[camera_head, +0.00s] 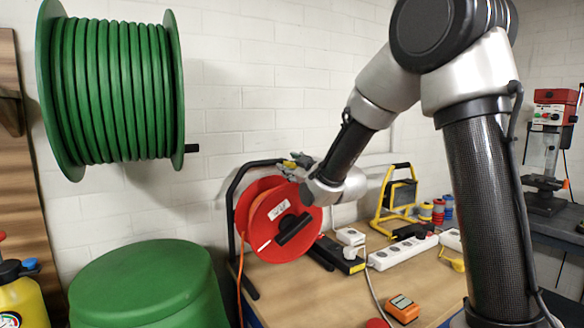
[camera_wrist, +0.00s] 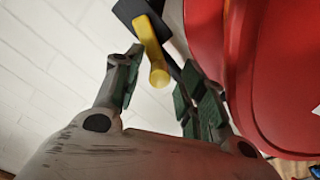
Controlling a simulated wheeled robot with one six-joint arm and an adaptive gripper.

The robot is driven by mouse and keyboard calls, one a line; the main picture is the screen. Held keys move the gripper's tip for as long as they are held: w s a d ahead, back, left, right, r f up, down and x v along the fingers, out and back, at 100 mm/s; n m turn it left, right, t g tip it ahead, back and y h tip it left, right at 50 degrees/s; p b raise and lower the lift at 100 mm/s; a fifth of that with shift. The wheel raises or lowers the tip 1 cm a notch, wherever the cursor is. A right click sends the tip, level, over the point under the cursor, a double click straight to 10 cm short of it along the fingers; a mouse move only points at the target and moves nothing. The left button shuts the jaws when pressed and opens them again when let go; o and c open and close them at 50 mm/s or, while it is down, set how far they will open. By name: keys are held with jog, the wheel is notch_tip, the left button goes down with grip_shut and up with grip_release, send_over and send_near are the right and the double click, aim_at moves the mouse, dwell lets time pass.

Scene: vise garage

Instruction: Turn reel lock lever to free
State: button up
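The red cable reel (camera_head: 262,215) stands on a black frame at the left of the wooden workbench. Its yellow lock lever (camera_wrist: 153,52) sits on a black mount beside the red reel disc in the wrist view. In the head view only a small yellow bit of the lever (camera_head: 289,164) shows at the top of the reel. My gripper (camera_wrist: 161,70) is open, with one finger on each side of the lever's yellow handle. Gaps show between the handle and the fingers, though depth is hard to judge. In the head view my gripper (camera_head: 303,160) is at the reel's top, partly hidden by my wrist.
Power strips (camera_head: 403,251) and a yellow work light (camera_head: 398,195) lie to the right on the workbench (camera_head: 300,290). An orange device (camera_head: 402,308) is near its front. A green barrel (camera_head: 150,285) stands left, below a wall-mounted green hose reel (camera_head: 115,90).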

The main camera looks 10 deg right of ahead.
notch_tip(320, 180, up, 10)
dwell(0.6)
jog(key=s+d+f+m+g+h, duration=0.2)
jog(key=s+d+f+m+g, duration=0.1)
jog(key=s, duration=1.1)
jog(key=s+d+f+m+g+h, duration=0.1)
jog(key=s+d+f+m+g, duration=0.2)
jog(key=s, duration=1.1)
jog(key=s+d+f+m+g+h, duration=0.2)
jog(key=s+d+f+m+g, duration=0.2)
jog(key=s+d+f+g, duration=0.3)
jog(key=s+d+f, duration=0.4)
jog(key=s, duration=0.3)
jog(key=shift+s+f+h, duration=0.2)
jog(key=shift+f+h, duration=0.1)
jog(key=shift+d, duration=0.1)
